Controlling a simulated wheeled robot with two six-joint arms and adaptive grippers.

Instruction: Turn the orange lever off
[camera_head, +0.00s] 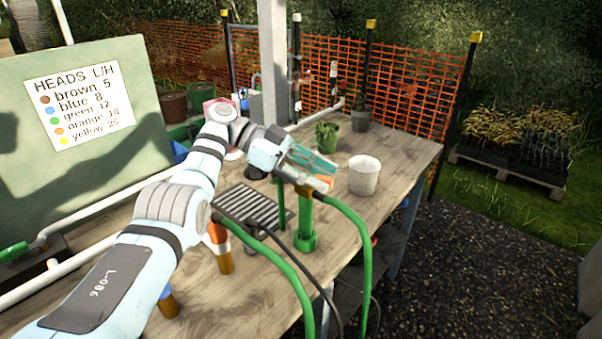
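An upright green post (305,222) stands on the wooden table, with a green hose (352,222) curving down from its top. An orange piece (321,183), which looks like the lever, shows at the top of the post, right under my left gripper's fingers. My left gripper (324,172) reaches in from the left and covers most of the post's top. The fingers overlap the orange piece in this view, so I cannot tell whether they touch or grip it. My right gripper is not in view.
A white pot (364,175) stands close to the right of the gripper. A small potted plant (327,137) is behind it. The table's right edge (415,178) is bare.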

